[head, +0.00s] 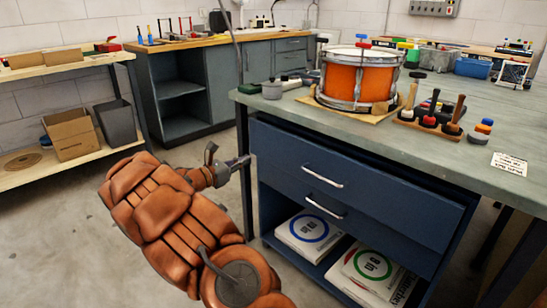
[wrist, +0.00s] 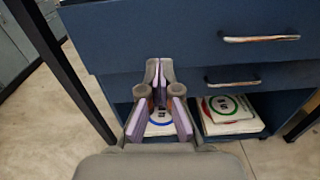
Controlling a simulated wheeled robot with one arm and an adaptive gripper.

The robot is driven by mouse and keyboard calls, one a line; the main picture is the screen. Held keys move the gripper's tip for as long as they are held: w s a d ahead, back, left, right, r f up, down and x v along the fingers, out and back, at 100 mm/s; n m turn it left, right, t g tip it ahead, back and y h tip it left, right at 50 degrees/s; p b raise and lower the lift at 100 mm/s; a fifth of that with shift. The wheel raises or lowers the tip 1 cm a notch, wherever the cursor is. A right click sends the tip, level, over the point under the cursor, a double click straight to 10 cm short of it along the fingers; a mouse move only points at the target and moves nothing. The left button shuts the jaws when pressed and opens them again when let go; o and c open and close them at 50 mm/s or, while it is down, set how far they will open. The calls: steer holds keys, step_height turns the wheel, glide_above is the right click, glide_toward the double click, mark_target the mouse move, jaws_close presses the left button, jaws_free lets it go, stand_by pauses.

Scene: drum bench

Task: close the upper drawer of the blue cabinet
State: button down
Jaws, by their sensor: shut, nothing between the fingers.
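The blue cabinet (head: 262,215) stands under the bench top, with two drawers above an open shelf. The upper drawer (head: 400,193) has a silver bar handle (head: 323,176); the drawer also shows in the wrist view (wrist: 190,38). Its front appears to stand forward of the lower drawer (head: 375,232); how far is hard to tell. My gripper (head: 243,161) is at the left end of the drawer fronts. In the wrist view my gripper (wrist: 159,72) is shut and empty, its tips over the lower left part of the fronts, left of both handles. Contact cannot be told.
Boxes with a blue ring (head: 308,230) and a green ring (head: 372,265) lie on the shelf. An orange drum (head: 350,78) and tools stand on the bench top (head: 400,140). A dark bench leg (wrist: 62,70) is left of my gripper. Open floor lies left.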

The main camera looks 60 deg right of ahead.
mark_target(279, 145)
steer(key=shift+n, duration=0.4)
steer(key=b+x, duration=0.1)
steer(key=x, duration=0.3)
steer(key=w+b+x, duration=0.1)
steer(key=x, duration=0.3)
steer(key=f+b+x, duration=0.1)
steer(key=b+x, duration=0.1)
steer(key=x, duration=0.2)
steer(key=shift+d+f, duration=0.1)
steer(key=shift+d, duration=0.45)
steer(key=shift+d+b, duration=0.3)
steer(key=shift+d, duration=0.35)
steer(key=shift+d+r, duration=0.15)
steer(key=shift+r, duration=0.1)
